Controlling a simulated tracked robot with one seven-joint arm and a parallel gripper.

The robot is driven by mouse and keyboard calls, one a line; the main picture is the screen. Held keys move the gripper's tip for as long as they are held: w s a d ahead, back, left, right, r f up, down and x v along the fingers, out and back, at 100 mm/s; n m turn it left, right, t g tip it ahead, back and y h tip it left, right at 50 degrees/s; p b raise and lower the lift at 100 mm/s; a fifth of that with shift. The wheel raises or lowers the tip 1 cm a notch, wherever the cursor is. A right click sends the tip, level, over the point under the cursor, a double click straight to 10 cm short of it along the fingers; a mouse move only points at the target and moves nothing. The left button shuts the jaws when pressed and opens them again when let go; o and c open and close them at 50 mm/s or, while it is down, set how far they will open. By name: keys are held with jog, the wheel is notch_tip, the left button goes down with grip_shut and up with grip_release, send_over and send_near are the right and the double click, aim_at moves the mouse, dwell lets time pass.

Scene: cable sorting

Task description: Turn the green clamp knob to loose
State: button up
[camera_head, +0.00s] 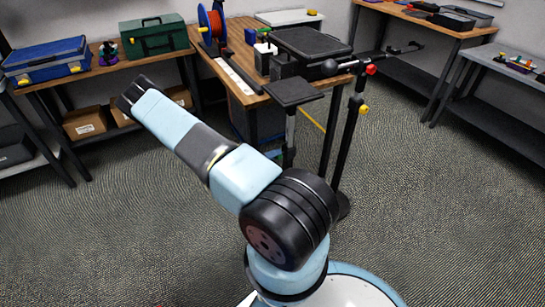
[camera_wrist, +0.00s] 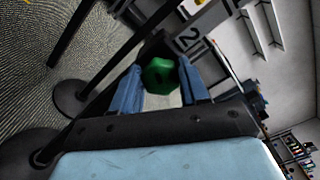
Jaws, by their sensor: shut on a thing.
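The green clamp knob (camera_wrist: 160,76) shows in the wrist view as a dark green, faceted knob between my fingers. My gripper (camera_wrist: 163,71) has its two blue fingers on either side of the knob and is shut on it. The knob's shaft and the clamp behind it are mostly hidden, so I cannot tell how far it is turned. In the head view I do not make out the green knob or my fingers; my arm reaches up and to the left.
In the head view a black stand (camera_head: 346,150) carries a red knob (camera_head: 371,69) and a yellow knob (camera_head: 363,109). A wooden bench (camera_head: 228,62) holds a cable reel (camera_head: 212,22). Round stand bases (camera_wrist: 72,98) show in the wrist view. Carpet at right is clear.

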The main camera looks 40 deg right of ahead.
jog(key=shift+f+n, duration=0.2)
jog(key=shift+n, duration=1.8)
jog(key=shift+f+n, duration=0.15)
jog(key=shift+n, duration=1.85)
jog(key=o, duration=1)
jog(key=shift+o, duration=0.2)
jog(key=v, duration=1.3)
jog(key=shift+w+a, duration=0.2)
jog(key=shift+a, duration=0.15)
jog(key=shift+r, duration=0.1)
